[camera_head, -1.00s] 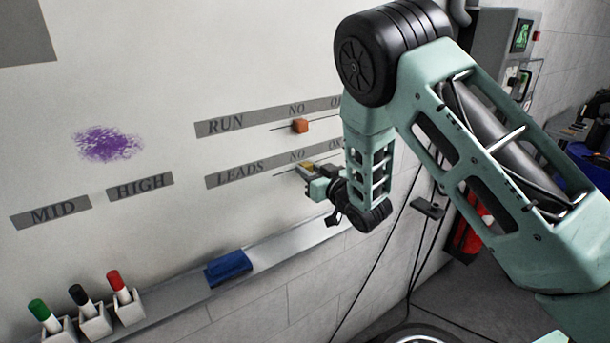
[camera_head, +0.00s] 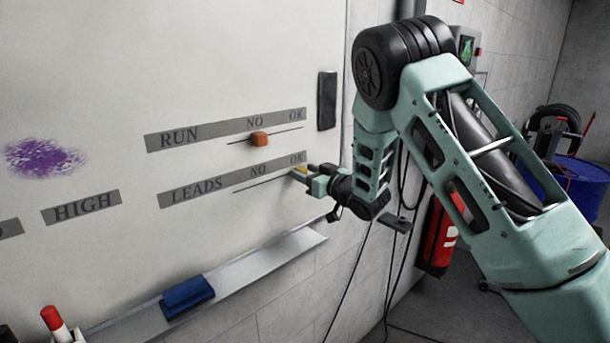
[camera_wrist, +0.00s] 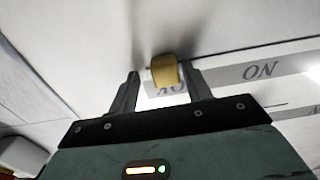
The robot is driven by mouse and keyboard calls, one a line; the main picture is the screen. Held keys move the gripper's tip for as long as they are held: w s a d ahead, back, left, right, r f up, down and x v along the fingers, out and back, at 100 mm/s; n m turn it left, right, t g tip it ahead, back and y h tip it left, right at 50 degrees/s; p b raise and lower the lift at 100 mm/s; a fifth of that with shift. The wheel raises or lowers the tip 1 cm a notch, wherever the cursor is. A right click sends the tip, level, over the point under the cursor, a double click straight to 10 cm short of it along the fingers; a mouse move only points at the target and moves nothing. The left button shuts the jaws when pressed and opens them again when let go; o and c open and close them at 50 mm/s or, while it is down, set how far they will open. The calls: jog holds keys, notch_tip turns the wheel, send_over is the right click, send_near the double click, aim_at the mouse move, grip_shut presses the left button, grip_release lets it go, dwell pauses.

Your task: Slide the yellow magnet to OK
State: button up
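The yellow magnet (camera_head: 300,172) is on the LEADS line, just under the OK label (camera_head: 297,158), at the line's right end. In the wrist view the yellow magnet (camera_wrist: 165,70) lies between my two spread fingers, close to the right finger, with a clear gap to the left one. The OK label (camera_wrist: 168,87) is partly hidden behind it there. My gripper (camera_head: 308,178) is open around the magnet at the board; it also shows in the wrist view (camera_wrist: 163,82). I cannot tell whether the right finger touches the magnet.
An orange magnet (camera_head: 259,139) sits on the RUN line under NO, above the LEADS row. A black bar (camera_head: 327,100) is on the board's right edge. A tray (camera_head: 250,266) with a blue eraser (camera_head: 188,297) runs below. A fire extinguisher (camera_head: 438,236) stands right of the board.

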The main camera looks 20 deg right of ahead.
jog(key=shift+a, duration=0.1)
jog(key=shift+s+d+f+b, duration=0.2)
jog(key=shift+s+b, duration=0.2)
jog(key=shift+s, duration=0.15)
jog(key=b+v, duration=0.6)
jog(key=v, duration=1)
jog(key=shift+r, duration=0.25)
jog(key=shift+s, duration=0.1)
